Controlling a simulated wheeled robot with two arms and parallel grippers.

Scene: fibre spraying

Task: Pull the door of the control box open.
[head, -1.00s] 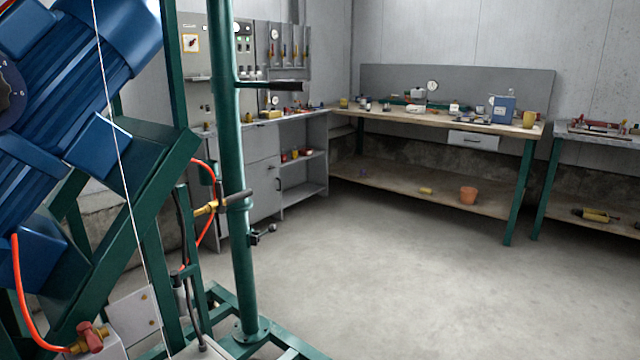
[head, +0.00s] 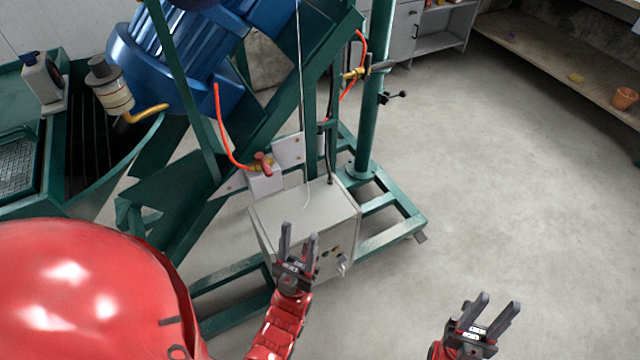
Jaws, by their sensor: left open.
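The control box (head: 285,212) is a light grey metal box low on the green frame, in the middle of the head view. Its front face (head: 338,240) carries a few small buttons and what looks like a latch or key near its right lower corner (head: 343,265). The door looks closed. My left gripper (head: 299,238) is open and empty, overlapping the box's front in the picture; I cannot tell whether it touches. My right gripper (head: 491,312) is open and empty, to the right over bare floor.
A green frame (head: 395,240) surrounds the box, with a blue motor (head: 190,60) above it. A red valve with an orange hose (head: 262,165) sits just above the box. A green post (head: 374,100) stands behind. The concrete floor (head: 500,170) on the right is clear.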

